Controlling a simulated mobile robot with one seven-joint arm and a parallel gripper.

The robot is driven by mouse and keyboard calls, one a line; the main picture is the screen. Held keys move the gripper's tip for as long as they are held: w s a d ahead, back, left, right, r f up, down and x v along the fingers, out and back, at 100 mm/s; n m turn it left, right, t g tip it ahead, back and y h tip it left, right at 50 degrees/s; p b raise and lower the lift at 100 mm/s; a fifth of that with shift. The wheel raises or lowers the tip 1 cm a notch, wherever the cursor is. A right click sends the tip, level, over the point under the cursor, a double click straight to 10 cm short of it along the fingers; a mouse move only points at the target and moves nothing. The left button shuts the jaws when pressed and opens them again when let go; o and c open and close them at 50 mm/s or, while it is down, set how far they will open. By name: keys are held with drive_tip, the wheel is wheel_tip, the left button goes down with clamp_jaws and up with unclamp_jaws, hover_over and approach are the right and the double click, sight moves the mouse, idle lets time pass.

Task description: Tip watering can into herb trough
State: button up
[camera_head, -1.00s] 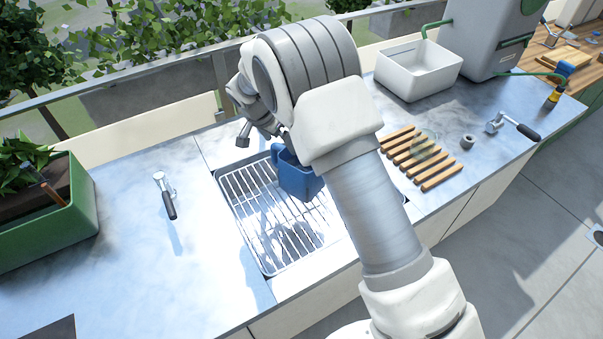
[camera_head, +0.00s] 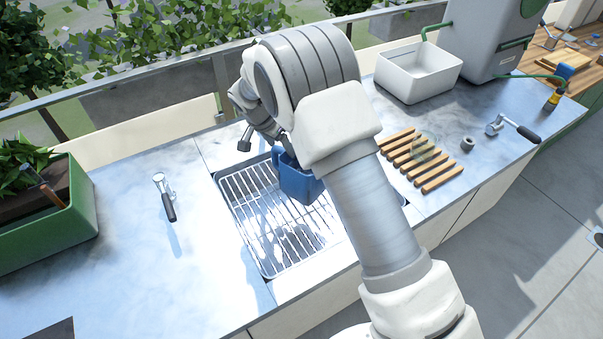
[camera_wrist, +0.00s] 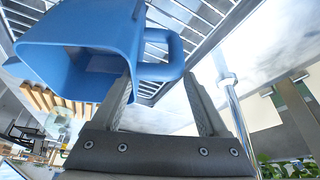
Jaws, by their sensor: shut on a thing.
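The blue watering can (camera_head: 300,182) is over the wire rack, mostly upright, partly hidden behind my arm. In the wrist view the can (camera_wrist: 75,50) shows its open top, with its handle loop between my fingers. My gripper (camera_wrist: 158,76) is shut on that handle. In the head view only part of the gripper shows beyond my wrist. Whether the can's base touches the rack is hard to tell. The herb trough (camera_head: 62,232), green with dark soil and leafy plants, stands at the far left of the counter, well apart from the can.
A wire rack (camera_head: 243,212) is set in the counter. A tap with a dark handle (camera_head: 166,196) stands between the rack and trough. Wooden slats (camera_head: 440,178), a white basin (camera_head: 415,88) and another tap (camera_head: 515,126) are at right. The front left counter is mostly clear.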

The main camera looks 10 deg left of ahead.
drive_tip(key=shift+w+r, duration=0.1)
clamp_jaws()
drive_tip(key=shift+r, duration=0.1)
drive_tip(key=shift+r, duration=1.5)
drive_tip(key=shift+r+p, duration=1.45)
drive_tip(key=shift+r, duration=1.45)
